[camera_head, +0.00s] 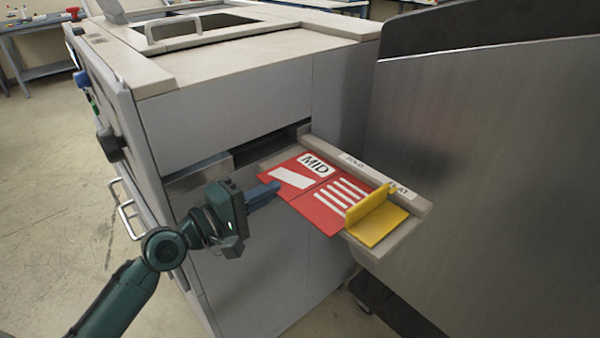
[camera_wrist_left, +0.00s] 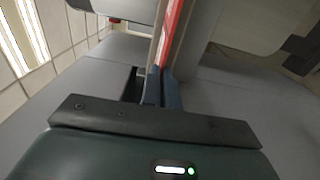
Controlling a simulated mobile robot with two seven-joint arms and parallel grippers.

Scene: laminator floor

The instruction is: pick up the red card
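The red card (camera_head: 326,195) lies flat on a pull-out tray (camera_head: 416,212) at the front of the grey machine. It has white stripes and a white "MID" label, and its left edge overhangs the tray. My left gripper (camera_head: 264,194) is at that overhanging edge, its blue fingers close together, one lapping over the card. In the left wrist view the fingers (camera_wrist_left: 161,92) stand on either side of the card (camera_wrist_left: 171,34), seen edge-on, with no clear gap. My right gripper is out of view.
A yellow angled piece (camera_head: 372,219) sits at the tray's outer end, against the card. The tray comes out of a dark slot in the grey machine (camera_head: 230,100). A large metal panel (camera_head: 490,170) stands close on the right. Open floor lies left.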

